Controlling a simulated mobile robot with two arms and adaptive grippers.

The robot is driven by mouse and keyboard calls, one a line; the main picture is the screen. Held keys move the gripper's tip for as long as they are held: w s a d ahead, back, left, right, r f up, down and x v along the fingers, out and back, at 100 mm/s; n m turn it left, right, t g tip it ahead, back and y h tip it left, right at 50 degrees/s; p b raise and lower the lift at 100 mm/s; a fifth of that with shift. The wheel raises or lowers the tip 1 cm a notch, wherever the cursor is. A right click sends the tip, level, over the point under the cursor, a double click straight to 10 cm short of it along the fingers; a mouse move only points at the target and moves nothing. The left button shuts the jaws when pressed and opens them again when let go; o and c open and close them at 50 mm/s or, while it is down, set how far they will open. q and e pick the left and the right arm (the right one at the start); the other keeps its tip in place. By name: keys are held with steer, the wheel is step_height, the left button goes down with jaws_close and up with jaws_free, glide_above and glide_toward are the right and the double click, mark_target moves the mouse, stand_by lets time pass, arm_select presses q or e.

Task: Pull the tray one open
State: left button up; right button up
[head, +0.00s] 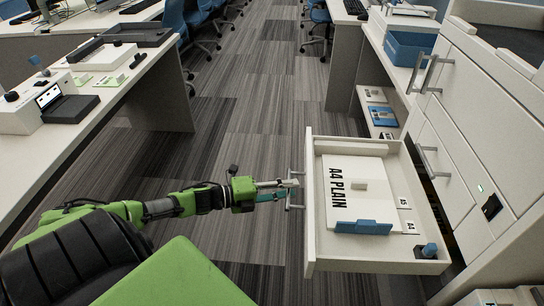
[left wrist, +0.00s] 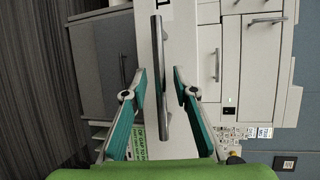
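The white tray (head: 309,235) stands pulled well out of the white cabinet on the right. Inside lie a white "A4 PLAIN" paper block (head: 343,190) and a blue piece (head: 363,227). The tray's metal handle (head: 289,200) is on its front face, and it shows as a bar in the left wrist view (left wrist: 157,50). My left gripper (head: 296,183) is at this handle. In the left wrist view my left gripper's teal fingers (left wrist: 159,78) are spread, one on each side of the bar, with gaps visible. My right gripper is not in view.
The white cabinet (head: 461,155) has other closed fronts with handles (head: 427,160). A blue bin (head: 407,48) stands on the desk behind. A desk with devices (head: 67,108) is at left. The striped carpet floor (head: 243,125) between is clear.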

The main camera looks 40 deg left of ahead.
arm_select(q)
steer(key=v, duration=1.1)
steer(key=shift+s+a, duration=0.2)
stand_by(0.4)
